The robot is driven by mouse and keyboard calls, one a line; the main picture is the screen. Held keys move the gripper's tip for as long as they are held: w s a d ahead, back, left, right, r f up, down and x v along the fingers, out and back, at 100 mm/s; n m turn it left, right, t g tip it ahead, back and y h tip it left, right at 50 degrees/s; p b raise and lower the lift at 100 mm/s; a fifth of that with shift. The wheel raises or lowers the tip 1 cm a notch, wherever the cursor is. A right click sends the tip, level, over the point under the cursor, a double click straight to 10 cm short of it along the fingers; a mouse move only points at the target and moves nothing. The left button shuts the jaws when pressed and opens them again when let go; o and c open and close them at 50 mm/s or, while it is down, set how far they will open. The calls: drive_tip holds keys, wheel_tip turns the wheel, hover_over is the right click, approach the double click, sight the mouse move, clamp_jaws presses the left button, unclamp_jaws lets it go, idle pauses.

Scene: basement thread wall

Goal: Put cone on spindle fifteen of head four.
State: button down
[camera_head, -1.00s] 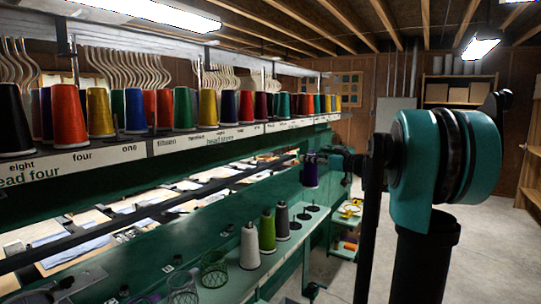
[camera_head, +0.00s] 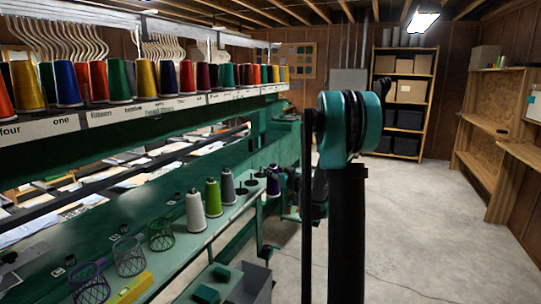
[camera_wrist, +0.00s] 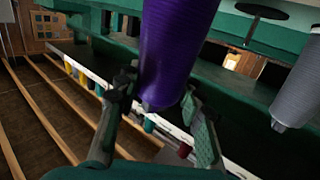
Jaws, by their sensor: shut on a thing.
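A purple cone (camera_wrist: 172,50) is held in my gripper (camera_wrist: 158,92), one finger on each side near the cone's narrow end. I cannot make out spindle fifteen or the head four sign now.
A shelf unit (camera_head: 405,100) stands at the back, a wooden bench (camera_head: 490,150) at right. The concrete floor (camera_head: 430,220) is open.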

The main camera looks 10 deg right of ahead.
sight(273, 195)
drive_tip(key=f+m+h, duration=0.1)
drive_tip(key=f, duration=0.2)
drive_tip(key=d+f+m+h, duration=0.1)
drive_tip(key=f+h, duration=0.1)
drive_tip(key=f, duration=0.1)
drive_tip(key=w+f+m+t+h, duration=0.1)
drive_tip(key=f, duration=0.2)
drive_tip(key=shift+d+f+h, duration=0.1)
drive_tip(key=shift+d+h, duration=0.1)
drive_tip(key=shift+h, duration=0.1)
drive_tip(key=shift+s+a+f+m+h, duration=0.15)
drive_tip(key=shift+s+f+m+h, duration=0.25)
drive_tip(key=shift+f+h, duration=0.15)
drive_tip(key=shift+s+a+h, duration=0.25)
drive_tip(key=shift+s+a, duration=0.1)
drive_tip(key=shift+a, duration=0.35)
